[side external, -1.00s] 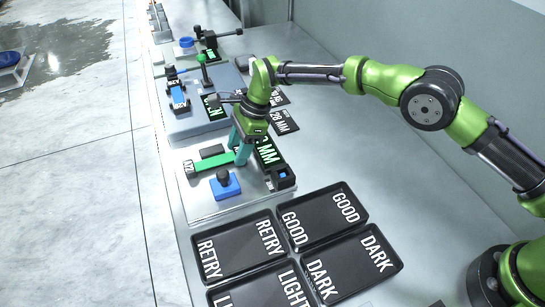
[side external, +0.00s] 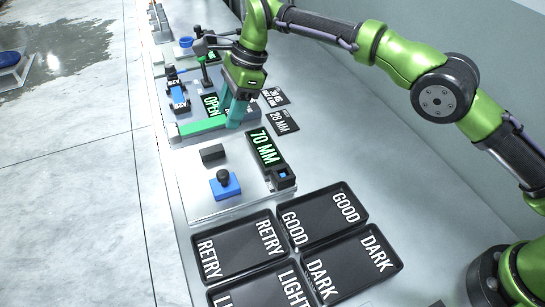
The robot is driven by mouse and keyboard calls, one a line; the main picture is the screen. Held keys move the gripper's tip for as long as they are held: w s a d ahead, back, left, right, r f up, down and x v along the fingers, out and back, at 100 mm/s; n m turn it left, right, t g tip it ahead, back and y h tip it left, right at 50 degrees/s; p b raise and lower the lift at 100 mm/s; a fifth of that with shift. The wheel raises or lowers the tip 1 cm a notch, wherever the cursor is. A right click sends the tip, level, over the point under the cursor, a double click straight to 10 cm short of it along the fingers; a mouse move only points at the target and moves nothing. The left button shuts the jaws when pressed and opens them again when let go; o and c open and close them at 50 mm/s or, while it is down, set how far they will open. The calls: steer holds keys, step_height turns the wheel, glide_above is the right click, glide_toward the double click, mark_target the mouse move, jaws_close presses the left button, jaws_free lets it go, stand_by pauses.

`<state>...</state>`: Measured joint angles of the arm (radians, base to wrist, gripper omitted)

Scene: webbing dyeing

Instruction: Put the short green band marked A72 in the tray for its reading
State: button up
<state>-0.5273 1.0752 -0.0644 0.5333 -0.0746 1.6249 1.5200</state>
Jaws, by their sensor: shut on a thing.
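The short green band (side external: 203,127) is held out to the left by my gripper (side external: 236,112). My gripper is shut on the band's right end, and its teal fingers point down. The band lies level at the front edge of the grey-blue station, and I cannot tell whether it touches it. The marking at its left end is too small to read here. Four trays stand at the front: the RETRY tray (side external: 240,229), the GOOD tray (side external: 340,193), the DARK tray (side external: 333,278) and the LIGHT tray (side external: 236,290), which is partly cut off. The trays in view look empty.
The near plate (side external: 205,196) carries a display (side external: 264,148) reading 70 MM, a dark block (side external: 213,152) and a blue base with a black knob (side external: 225,185). The far station's display (side external: 211,105) reads OPEN. A blue labelled piece (side external: 178,95) lies left of it.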

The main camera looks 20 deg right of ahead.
steer(key=s+r+n, duration=0.1)
steer(key=s+r, duration=0.2)
steer(key=s, duration=1.4)
steer(key=shift+m, duration=0.6)
steer(key=s+d+f, duration=0.3)
steer(key=s+d, duration=0.1)
steer(key=s, duration=0.1)
steer(key=s+d+f, duration=0.3)
steer(key=s, duration=0.2)
steer(key=s+d+f, duration=0.4)
steer(key=s, duration=0.1)
steer(key=shift+s+d+f, duration=0.1)
steer(key=shift+s+d, duration=0.15)
steer(key=shift+d, duration=0.1)
steer(key=shift+w+f, duration=0.15)
steer(key=shift+f, duration=0.05)
glide_toward(262, 240)
steer(key=shift+s+a+f, duration=0.25)
steer(key=shift+a+f, duration=0.45)
steer(key=shift+f, duration=0.3)
steer(key=shift+w+a+f, duration=0.2)
steer(key=shift+w+a, duration=0.1)
steer(key=shift+a, duration=0.15)
steer(key=shift+f, duration=1.6)
steer(key=shift+d, duration=0.1)
